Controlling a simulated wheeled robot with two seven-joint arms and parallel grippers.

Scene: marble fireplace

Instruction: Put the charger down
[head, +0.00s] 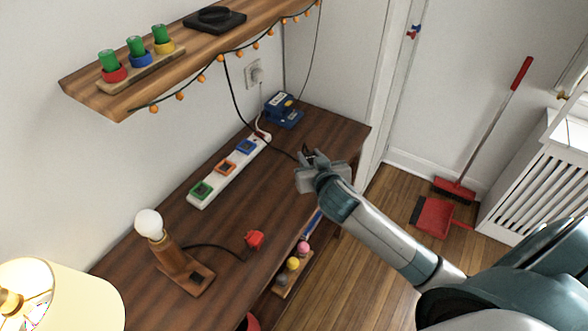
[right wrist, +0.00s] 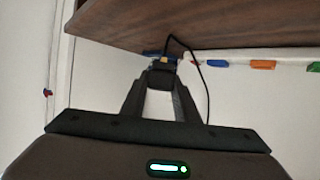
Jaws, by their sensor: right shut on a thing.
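My right gripper (head: 308,160) is over the far right part of the wooden desk (head: 300,190), near its right edge. It is shut on a small black charger (head: 306,149). In the right wrist view the charger (right wrist: 160,78) sits between the two fingertips, with a thin black cable (right wrist: 190,50) curving beside it. My left gripper is not in view.
A white power strip (head: 212,184) with green, orange and blue squares lies along the wall. A blue box (head: 284,112) stands at the far corner. A shelf (head: 85,84) overhangs. The desk's middle is mostly clear.

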